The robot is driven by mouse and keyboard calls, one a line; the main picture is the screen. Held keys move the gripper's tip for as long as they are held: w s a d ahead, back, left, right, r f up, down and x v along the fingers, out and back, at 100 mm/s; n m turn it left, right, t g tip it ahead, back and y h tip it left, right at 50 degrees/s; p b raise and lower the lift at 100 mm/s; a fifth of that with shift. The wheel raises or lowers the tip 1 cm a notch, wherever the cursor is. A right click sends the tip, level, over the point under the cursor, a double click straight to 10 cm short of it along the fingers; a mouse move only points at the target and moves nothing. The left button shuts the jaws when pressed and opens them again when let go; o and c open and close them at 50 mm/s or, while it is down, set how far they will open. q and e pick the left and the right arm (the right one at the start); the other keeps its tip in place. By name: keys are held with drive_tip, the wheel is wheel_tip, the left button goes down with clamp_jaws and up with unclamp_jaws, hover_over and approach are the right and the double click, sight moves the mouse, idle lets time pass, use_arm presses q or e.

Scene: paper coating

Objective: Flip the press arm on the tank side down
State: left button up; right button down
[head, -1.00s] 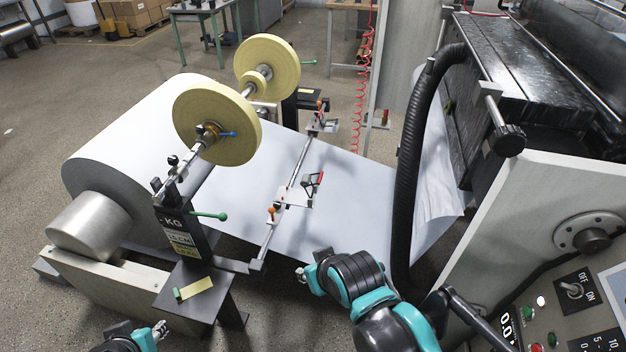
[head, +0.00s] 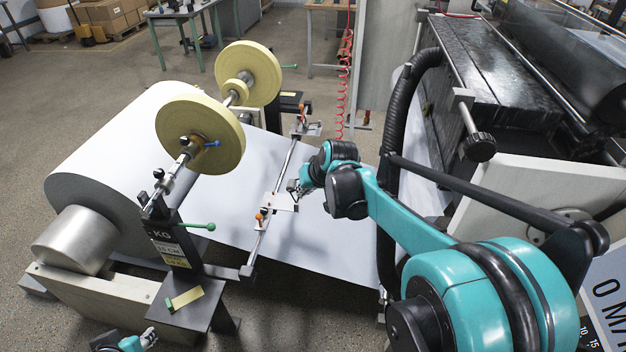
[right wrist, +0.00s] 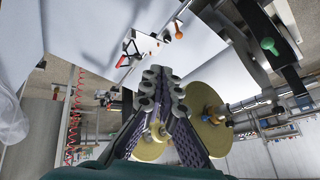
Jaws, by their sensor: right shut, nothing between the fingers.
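A toggle clamp with a red-tipped lever (right wrist: 126,61) and a white plate (head: 284,203) sits on the slim rail (head: 257,243) across the white paper. An orange knob (head: 259,217) is beside the plate. A similar clamp (head: 305,127) is at the rail's far end. Which one is on the tank side I cannot tell. My right gripper (head: 297,189) is shut and empty, over the paper close to the near clamp and partly covering it in the head view. Its closed fingers (right wrist: 164,82) show below that clamp in the right wrist view. My left gripper (head: 149,338) is at the bottom edge.
A large white paper roll (head: 110,150) and two yellow discs (head: 200,134) stand left of the rail. A black stand with a green lever (head: 198,226) is in front. A black hose (head: 396,115) and the machine (head: 480,90) are to the right. The paper beyond the rail is bare.

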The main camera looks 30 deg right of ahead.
drive_tip(key=w+d+f+m+p, duration=0.1)
drive_tip(key=w+d+f, duration=0.4)
drive_tip(key=d, duration=0.4)
drive_tip(key=w+d+f+m+p, duration=0.1)
drive_tip(key=w+d+f, duration=0.5)
drive_tip(key=d, duration=0.3)
drive_tip(key=shift+w+d+f+m+t+y+p, duration=0.3)
drive_tip(key=shift+f+m+y+p, duration=0.1)
drive_tip(key=shift+f, duration=0.2)
drive_tip(key=w+a+f+b, duration=0.4)
drive_tip(key=w+f, duration=0.3)
drive_tip(key=w, duration=0.1)
drive_tip(key=shift+w+a+f+b, duration=0.2)
drive_tip(key=shift+a+f+b, duration=0.1)
drive_tip(key=shift+a+f, duration=0.1)
drive_tip(key=shift+w+a+r, duration=0.2)
drive_tip(key=shift+a, duration=0.05)
